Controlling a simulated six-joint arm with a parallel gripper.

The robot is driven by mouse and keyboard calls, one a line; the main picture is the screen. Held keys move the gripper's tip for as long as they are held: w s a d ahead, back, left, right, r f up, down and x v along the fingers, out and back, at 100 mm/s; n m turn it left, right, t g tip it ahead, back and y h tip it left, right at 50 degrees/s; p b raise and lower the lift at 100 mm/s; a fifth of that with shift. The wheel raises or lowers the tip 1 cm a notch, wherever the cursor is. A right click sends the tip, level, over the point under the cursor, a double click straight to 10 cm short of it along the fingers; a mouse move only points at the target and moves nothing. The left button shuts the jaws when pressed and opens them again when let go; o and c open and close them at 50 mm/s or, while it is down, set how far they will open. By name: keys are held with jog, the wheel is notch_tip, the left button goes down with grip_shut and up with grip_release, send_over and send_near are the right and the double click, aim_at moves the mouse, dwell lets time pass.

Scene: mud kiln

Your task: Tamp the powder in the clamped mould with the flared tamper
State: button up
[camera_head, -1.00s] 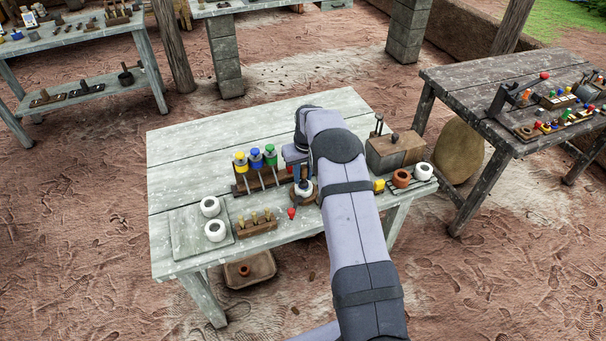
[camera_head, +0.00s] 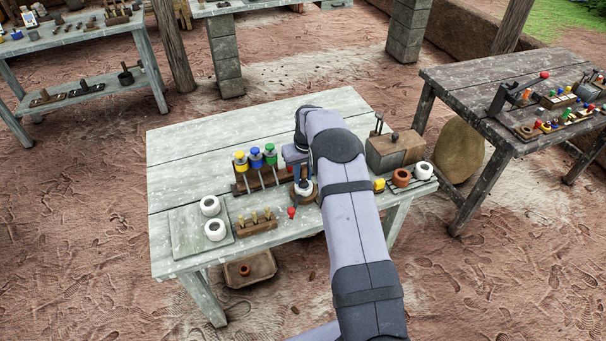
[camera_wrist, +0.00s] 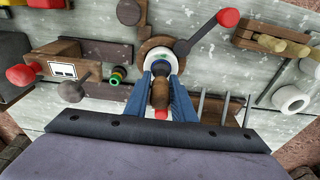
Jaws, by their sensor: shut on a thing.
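My gripper (camera_wrist: 160,82) is shut on the tamper (camera_wrist: 160,94), a brown wooden-looking tool with a red end, between its two blue fingers. In the wrist view the tamper is over the white round mould (camera_wrist: 158,54), and its lower end is hidden, so I cannot tell whether it touches the powder. The mould sits on a round brown base, with a clamp lever ending in a red knob (camera_wrist: 228,17). In the head view the mould (camera_head: 304,187) is near the table's front edge, partly behind my arm, with the red knob (camera_head: 291,213) beside it.
A rack holds tools with yellow, blue and green tops (camera_head: 256,157) just left of the mould. A brown box (camera_head: 394,152) and small pots (camera_head: 402,177) stand right. The table's back is clear.

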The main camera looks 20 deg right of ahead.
aim_at(303, 165)
jog(key=shift+r+p, duration=2.1)
jog(key=shift+r, duration=1.35)
